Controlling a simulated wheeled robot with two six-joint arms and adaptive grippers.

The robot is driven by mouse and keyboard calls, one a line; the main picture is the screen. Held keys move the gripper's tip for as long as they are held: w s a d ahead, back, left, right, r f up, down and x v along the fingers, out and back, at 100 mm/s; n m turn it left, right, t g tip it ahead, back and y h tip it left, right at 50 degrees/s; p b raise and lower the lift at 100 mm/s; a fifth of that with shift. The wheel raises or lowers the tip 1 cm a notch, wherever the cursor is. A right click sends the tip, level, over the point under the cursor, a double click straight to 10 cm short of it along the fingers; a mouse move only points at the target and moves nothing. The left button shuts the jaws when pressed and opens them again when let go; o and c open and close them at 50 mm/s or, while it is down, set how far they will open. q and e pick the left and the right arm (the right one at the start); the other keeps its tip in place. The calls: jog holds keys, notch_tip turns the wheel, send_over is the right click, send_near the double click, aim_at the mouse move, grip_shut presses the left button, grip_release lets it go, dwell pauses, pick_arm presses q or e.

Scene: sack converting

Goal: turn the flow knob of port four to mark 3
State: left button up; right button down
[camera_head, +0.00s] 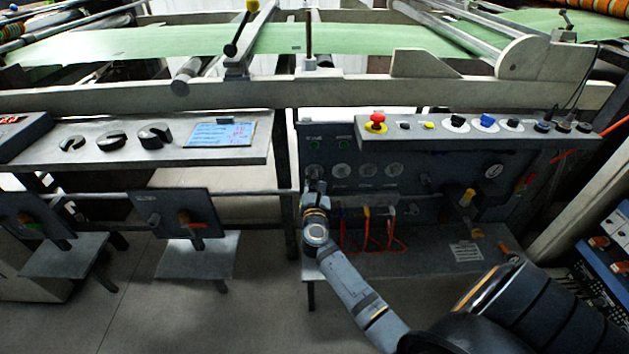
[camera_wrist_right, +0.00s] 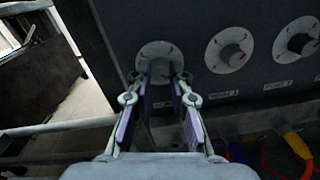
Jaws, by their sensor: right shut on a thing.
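A row of round grey flow dials is on the dark panel (camera_head: 460,165). In the right wrist view, the leftmost knob (camera_wrist_right: 158,66) sits on a pale round dial plate (camera_wrist_right: 155,48) with small marks. My right gripper (camera_wrist_right: 160,86) has its two fingers on either side of this knob and is shut on it. The head view shows my right gripper (camera_head: 315,188) at the left end of the row. The fingers partly hide the knob and its label, so I cannot read its port number or pointer setting. My left gripper is not in view.
Neighbouring dials (camera_wrist_right: 230,50) stand close to the right of the held knob. Red cables (camera_head: 370,240) and an orange connector (camera_wrist_right: 297,145) are below. A control ledge with a red button (camera_head: 376,121) juts out above.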

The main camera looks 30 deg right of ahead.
jog(key=shift+f, duration=0.1)
jog(key=c, duration=1.2)
grip_release()
jog(key=v, duration=1.2)
